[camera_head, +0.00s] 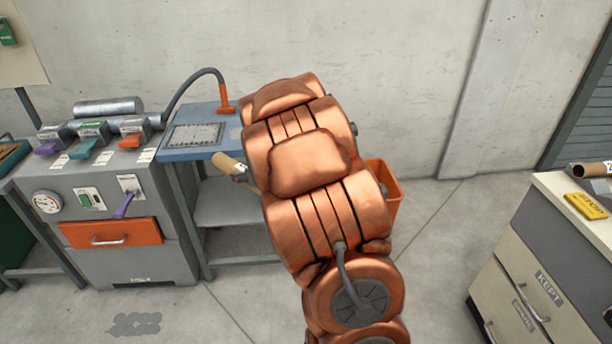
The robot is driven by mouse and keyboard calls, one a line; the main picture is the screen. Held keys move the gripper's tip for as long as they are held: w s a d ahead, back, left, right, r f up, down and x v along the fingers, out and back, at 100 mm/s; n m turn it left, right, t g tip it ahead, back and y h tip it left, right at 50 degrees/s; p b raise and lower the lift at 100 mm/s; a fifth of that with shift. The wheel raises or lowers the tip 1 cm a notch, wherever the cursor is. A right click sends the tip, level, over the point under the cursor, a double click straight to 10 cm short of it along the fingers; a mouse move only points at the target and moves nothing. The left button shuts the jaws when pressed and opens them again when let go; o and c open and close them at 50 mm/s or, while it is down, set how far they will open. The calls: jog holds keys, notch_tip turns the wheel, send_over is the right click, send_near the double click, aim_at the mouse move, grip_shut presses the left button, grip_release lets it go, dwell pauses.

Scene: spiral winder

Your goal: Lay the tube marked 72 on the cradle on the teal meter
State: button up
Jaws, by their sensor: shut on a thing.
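A brown cardboard tube (226,161) with a white label is held in my gripper (240,177), just in front of the blue bench's right part. The mark on the label is too small to read. My gripper is shut on this tube, and my copper arm hides much of the gripper. Another brown tube (588,170) with a white label lies on the cabinet at the right; its mark is unclear. I cannot make out a teal meter or its cradle; my arm covers part of the blue bench.
The blue bench (176,154) carries a grey plate and an orange-based hose. A grey machine (120,192) with a gauge and levers stands left of it. An orange bin (391,185) is partly behind my arm. Floor between is clear.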

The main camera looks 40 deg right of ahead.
jog(key=s+d+f, duration=0.2)
jog(key=s+d, duration=0.6)
jog(key=d, duration=0.1)
jog(key=s+d+f+b, duration=0.1)
jog(key=s+d+f, duration=0.1)
jog(key=s+d, duration=0.6)
jog(key=shift+s+d+f, duration=0.15)
jog(key=shift+d+f, duration=0.2)
jog(key=shift+d, duration=0.6)
jog(key=w+p, duration=0.1)
jog(key=w, duration=0.4)
jog(key=w+f, duration=0.1)
jog(key=w, duration=0.4)
jog(key=w+d+p, duration=0.1)
jog(key=w, duration=0.4)
jog(key=shift+w+d+f+p, duration=0.1)
jog(key=shift+w+f+p, duration=0.15)
jog(key=shift+w+p, duration=0.05)
jog(key=shift+f, duration=1.8)
jog(key=shift+f, duration=0.15)
jog(key=o, duration=1.4)
jog(key=b+v, duration=0.1)
jog(key=v, duration=1.1)
